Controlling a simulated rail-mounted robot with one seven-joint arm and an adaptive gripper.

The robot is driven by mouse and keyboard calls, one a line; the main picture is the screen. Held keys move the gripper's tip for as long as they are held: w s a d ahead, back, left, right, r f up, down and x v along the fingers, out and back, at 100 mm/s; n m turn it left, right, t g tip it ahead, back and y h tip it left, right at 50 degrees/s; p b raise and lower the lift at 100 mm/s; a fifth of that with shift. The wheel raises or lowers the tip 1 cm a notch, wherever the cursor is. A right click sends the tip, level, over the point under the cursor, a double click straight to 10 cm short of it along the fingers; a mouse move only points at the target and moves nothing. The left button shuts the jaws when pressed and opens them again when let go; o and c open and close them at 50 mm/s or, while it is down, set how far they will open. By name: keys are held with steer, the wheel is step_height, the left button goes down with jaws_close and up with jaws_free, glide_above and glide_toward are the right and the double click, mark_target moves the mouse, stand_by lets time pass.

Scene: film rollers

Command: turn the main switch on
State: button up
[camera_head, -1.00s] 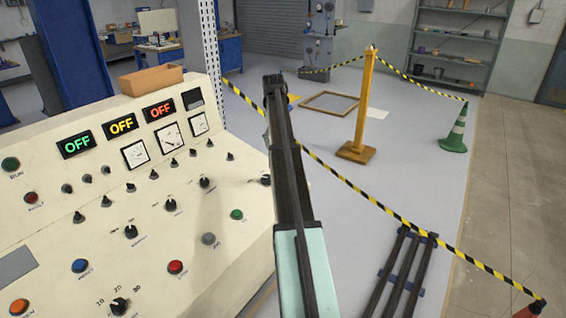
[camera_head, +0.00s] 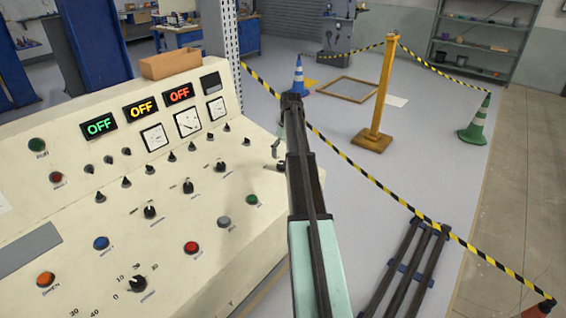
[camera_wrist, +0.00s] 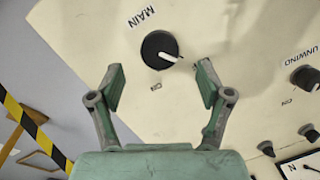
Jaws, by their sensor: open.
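The main switch is a round black knob (camera_wrist: 158,50) with a white pointer line, on the cream control panel (camera_wrist: 220,25). In the wrist view a "MAIN" label is beside it, and its pointer aims right and slightly down. A small "ON" label sits just below the knob. My gripper (camera_wrist: 161,78) is open and empty, with its two green fingers apart, one on each side just below the knob in the picture. I cannot tell whether they touch the panel. In the head view the knob (camera_head: 281,167) is partly hidden by my arm at the panel's right edge.
An "UNWIND" knob (camera_wrist: 304,77) is right of my gripper in the wrist view. Several knobs and buttons, including a green button (camera_head: 251,199), cover the panel. Three displays read OFF (camera_head: 100,125). A striped barrier tape (camera_head: 370,180) and black rails (camera_head: 408,265) are to the right.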

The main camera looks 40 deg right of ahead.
mark_target(283, 164)
steer(key=shift+a+f+p, duration=0.15)
steer(key=shift+f+p, duration=0.1)
steer(key=shift+f, duration=1.15)
steer(key=shift+a+f+p, duration=0.1)
steer(key=shift+f+p, duration=0.15)
steer(key=shift+f, duration=1.15)
steer(key=c, duration=1.2)
